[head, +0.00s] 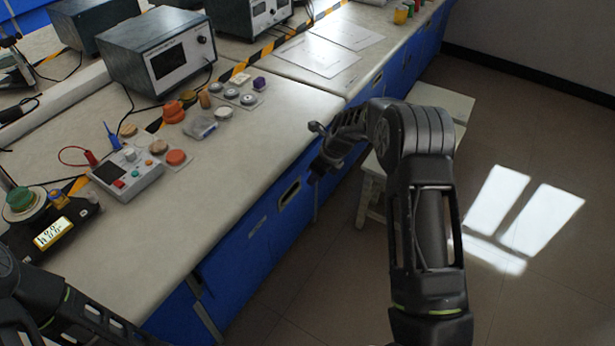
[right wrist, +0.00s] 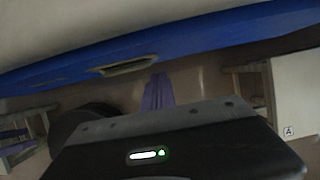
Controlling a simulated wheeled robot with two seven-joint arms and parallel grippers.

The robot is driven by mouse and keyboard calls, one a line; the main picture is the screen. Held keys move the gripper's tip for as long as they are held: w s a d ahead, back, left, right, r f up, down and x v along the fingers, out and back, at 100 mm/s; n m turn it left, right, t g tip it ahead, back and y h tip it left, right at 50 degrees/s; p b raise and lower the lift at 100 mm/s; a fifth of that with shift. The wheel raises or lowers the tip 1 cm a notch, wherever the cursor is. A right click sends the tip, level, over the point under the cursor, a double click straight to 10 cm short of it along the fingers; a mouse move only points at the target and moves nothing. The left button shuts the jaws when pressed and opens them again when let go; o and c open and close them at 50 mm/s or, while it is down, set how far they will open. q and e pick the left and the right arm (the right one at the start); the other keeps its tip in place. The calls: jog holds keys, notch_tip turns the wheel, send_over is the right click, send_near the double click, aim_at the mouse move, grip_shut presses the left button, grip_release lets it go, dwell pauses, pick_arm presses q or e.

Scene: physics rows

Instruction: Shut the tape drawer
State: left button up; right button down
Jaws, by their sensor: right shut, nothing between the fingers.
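The blue drawer front (head: 262,240) runs under the near edge of the worktop, with a recessed handle (head: 290,192) and a pale label strip (head: 257,227). I see no drawer inside and cannot tell whether it stands out a little. My right gripper (head: 316,172) is in front of the blue front, just right of the handle, shut and empty. In the right wrist view the shut fingers (right wrist: 158,90) point toward the blue front, below and right of the handle slot (right wrist: 125,67); contact is not clear. My left arm shows at the lower left, its gripper out of view.
A pale stool (head: 372,190) stands beside the bench under my right arm. Floor at right is clear.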

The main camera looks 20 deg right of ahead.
jog(key=s+v, duration=0.1)
jog(key=v, duration=0.9)
jog(key=shift+d, duration=0.35)
jog(key=shift+s, duration=0.1)
jog(key=shift+f, duration=0.1)
